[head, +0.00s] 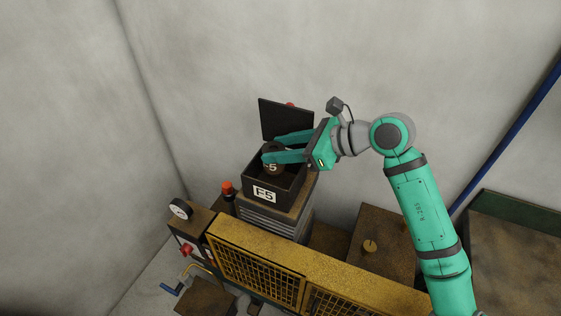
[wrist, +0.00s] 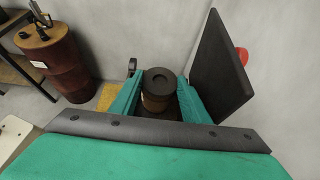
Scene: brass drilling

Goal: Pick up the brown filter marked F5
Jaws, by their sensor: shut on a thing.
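The brown filter (head: 272,168) marked with a 5 is at the dark open box (head: 284,197) labelled F5 in the head view. In the wrist view the filter (wrist: 157,94) shows from its dark round end with a hole in the middle. My gripper (head: 275,148) reaches in from the right, with its green fingers on either side of the filter, shut on it. In the wrist view my gripper (wrist: 157,92) has one finger on each side of it. The filter's lower part is hidden, so I cannot tell whether it touches the box floor.
The box's dark lid (head: 285,119) stands open behind the fingers; it is close on the right in the wrist view (wrist: 217,68). A yellow mesh guard (head: 255,262) runs in front. A gauge (head: 180,209) is at the left. A rusty drum (wrist: 60,62) stands left in the wrist view.

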